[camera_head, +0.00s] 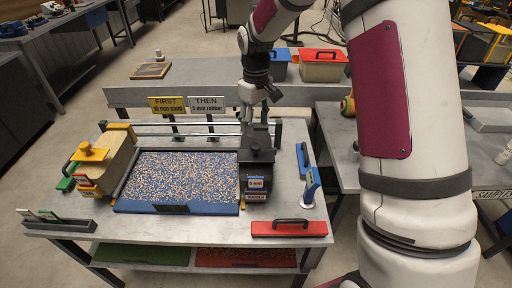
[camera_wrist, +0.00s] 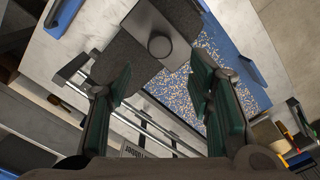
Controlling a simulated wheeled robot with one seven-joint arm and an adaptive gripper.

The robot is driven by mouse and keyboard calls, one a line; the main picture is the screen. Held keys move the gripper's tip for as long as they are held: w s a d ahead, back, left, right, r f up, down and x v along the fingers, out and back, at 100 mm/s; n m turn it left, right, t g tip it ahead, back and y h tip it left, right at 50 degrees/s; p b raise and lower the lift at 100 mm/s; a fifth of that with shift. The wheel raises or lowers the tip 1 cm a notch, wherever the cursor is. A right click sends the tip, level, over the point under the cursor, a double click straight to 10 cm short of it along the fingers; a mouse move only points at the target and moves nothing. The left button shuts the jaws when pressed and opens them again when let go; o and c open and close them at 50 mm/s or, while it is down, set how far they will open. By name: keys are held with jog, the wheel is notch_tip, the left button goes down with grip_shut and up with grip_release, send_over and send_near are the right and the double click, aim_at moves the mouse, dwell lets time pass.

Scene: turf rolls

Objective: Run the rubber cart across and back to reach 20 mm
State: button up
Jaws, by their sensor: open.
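The dark rubber cart (camera_head: 257,160), with a small "RUBBER" label on its front, stands at the right end of the blue-edged tray (camera_head: 177,208). The tray bed is covered with speckled tan, white and blue granules. My gripper (camera_head: 259,104) is above the rear of the cart, pointing down. In the wrist view my gripper (camera_wrist: 160,72) is open, its green-padded fingers apart with nothing between the pads. The cart's round knob (camera_wrist: 160,46) shows beyond the fingertips, roughly centred between them. I cannot tell the height gap to the knob.
A wooden cart with a yellow knob (camera_head: 90,152) stands at the tray's left end. Signs reading FIRST (camera_head: 168,104) and THEN (camera_head: 206,104) stand behind the rails.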

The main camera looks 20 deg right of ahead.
aim_at(255, 145)
notch_tip(255, 145, down, 10)
jog(key=shift+f+p, duration=0.25)
jog(key=shift+p, duration=0.55)
jog(key=shift+c, duration=0.2)
grip_shut()
